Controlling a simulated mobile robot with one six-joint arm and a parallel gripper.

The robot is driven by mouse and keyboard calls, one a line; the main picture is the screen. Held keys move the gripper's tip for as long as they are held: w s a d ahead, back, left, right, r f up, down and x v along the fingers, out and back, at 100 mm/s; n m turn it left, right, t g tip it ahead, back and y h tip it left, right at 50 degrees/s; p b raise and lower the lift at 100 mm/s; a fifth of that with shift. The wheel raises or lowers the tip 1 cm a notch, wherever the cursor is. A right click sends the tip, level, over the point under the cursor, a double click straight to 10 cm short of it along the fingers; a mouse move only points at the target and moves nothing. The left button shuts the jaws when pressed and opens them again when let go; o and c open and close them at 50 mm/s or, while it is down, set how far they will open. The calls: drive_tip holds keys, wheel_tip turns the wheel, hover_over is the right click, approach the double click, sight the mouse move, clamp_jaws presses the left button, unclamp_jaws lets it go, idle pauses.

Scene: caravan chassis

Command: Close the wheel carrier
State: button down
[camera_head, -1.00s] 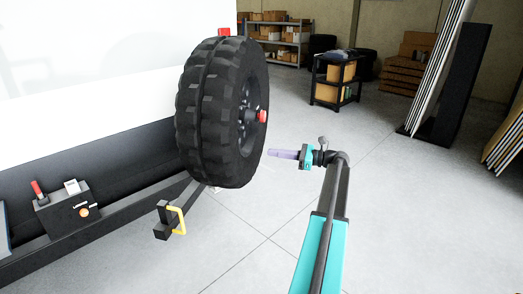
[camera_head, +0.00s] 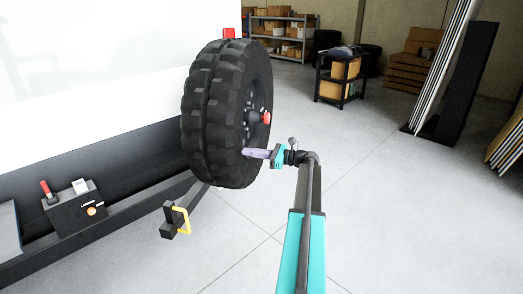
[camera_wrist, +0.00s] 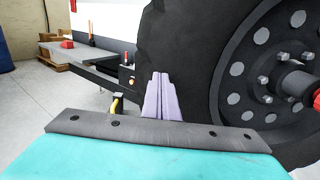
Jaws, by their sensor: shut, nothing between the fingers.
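The wheel carrier holds a large black spare tyre (camera_head: 212,115) that stands upright beside the white caravan body, swung out on a dark arm (camera_head: 192,198) near the chassis rail. Its hub has a red knob (camera_head: 265,118). A yellow loop latch (camera_head: 182,220) sits on a black bracket at the arm's end. My gripper (camera_head: 250,153) is shut and empty, its pale purple fingers at the wheel's right side near the lower rim. In the wrist view the fingers (camera_wrist: 160,98) overlap the tyre's edge (camera_wrist: 185,60); whether they touch it I cannot tell.
A dark control box (camera_head: 78,210) with a red lever is on the chassis at left. A black shelf cart (camera_head: 340,78), tall leaning panels (camera_head: 445,70) and storage racks stand at the back. The grey floor (camera_head: 400,200) to the right is clear.

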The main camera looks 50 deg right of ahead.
drive_tip(key=shift+w+a, duration=0.3)
drive_tip(key=shift+w, duration=0.35)
